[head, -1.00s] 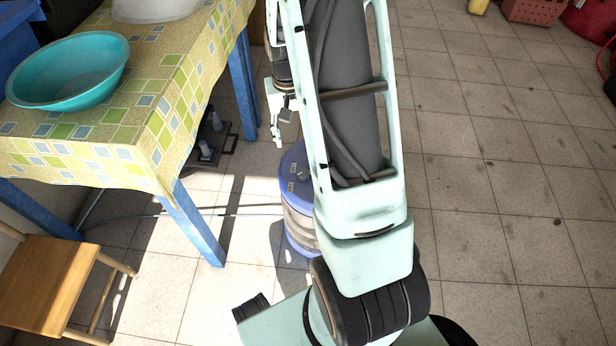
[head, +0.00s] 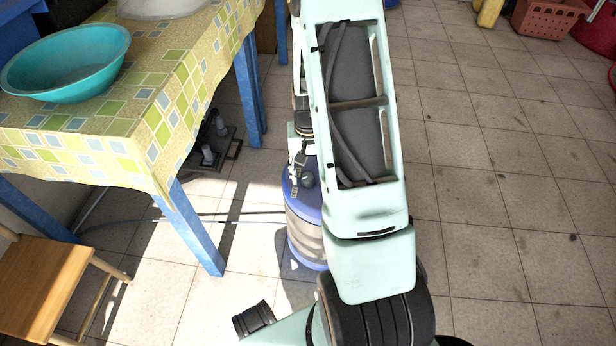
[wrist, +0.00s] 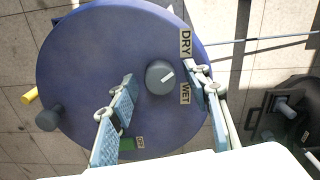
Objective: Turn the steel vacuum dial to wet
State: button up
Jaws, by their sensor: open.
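The vacuum (head: 305,232) stands on the floor beside the table, with a blue lid and steel-coloured body, partly hidden by my arm. In the wrist view its blue lid (wrist: 85,65) carries a round grey dial (wrist: 158,84) with a white pointer mark. The mark points right and slightly up, between the DRY label (wrist: 186,43) and the WET label (wrist: 185,93). My gripper (wrist: 162,80) is open over the lid, with one finger on each side of the dial. I cannot tell whether either finger touches it. In the head view my gripper (head: 296,178) is at the lid.
A dark knob (wrist: 48,118) and a green label (wrist: 138,143) are also on the lid. The patterned table (head: 150,120) with blue legs and a teal basin (head: 65,65) stands left. A wooden stool (head: 45,285) is at lower left. The tiled floor at right is mostly clear.

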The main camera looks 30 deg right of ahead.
jog(key=c, duration=1.1)
jog(key=shift+c, duration=0.2)
jog(key=shift+m, duration=0.3)
jog(key=m+p, duration=0.1)
jog(key=m, duration=0.1)
jog(key=shift+m+p, duration=0.35)
jog(key=shift+m, duration=0.05)
jog(key=m+p, duration=0.1)
jog(key=m, duration=0.2)
jog(key=shift+a+m+p, duration=0.1)
jog(key=shift+m+p, duration=0.2)
jog(key=shift+p, duration=0.05)
jog(key=m+p, duration=0.1)
jog(key=m, duration=0.2)
jog(key=shift+m+p, duration=0.3)
jog(key=shift+p, duration=0.05)
jog(key=shift+m+p, duration=0.7)
jog(key=shift+m, duration=0.9)
